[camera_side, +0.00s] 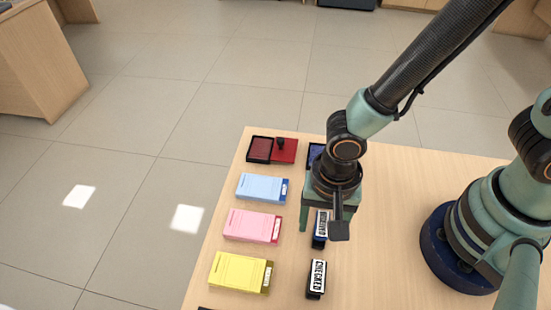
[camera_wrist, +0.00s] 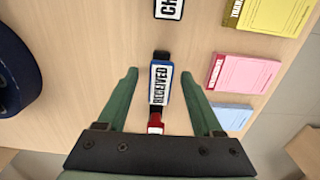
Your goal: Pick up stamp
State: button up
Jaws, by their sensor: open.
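A blue stamp labelled RECEIVED (camera_wrist: 160,84) lies on the counter and shows between my fingers in the wrist view. In the side view this stamp (camera_side: 320,232) is partly hidden behind my gripper (camera_side: 321,226). My gripper is open and empty, with a finger on each side of the stamp in the wrist view (camera_wrist: 158,75). I cannot tell how far the fingertips are above the counter. A black stamp labelled CHECKED (camera_side: 316,279) lies nearer the front edge and is cut off at the top of the wrist view (camera_wrist: 168,9). A red piece (camera_wrist: 155,124) shows beyond the blue stamp, partly hidden by my gripper.
Blue (camera_side: 262,187), pink (camera_side: 252,226) and yellow (camera_side: 240,272) pads of slips lie in a row left of the stamps. A red ink pad (camera_side: 285,153) lies open at the back. A blue one (camera_side: 314,152) is mostly hidden by my arm.

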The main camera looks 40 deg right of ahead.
aim_at(323, 223)
jog(key=shift+f, duration=1.15)
grip_shut()
jog(key=shift+r, duration=0.1)
notch_tip(323, 223, up, 20)
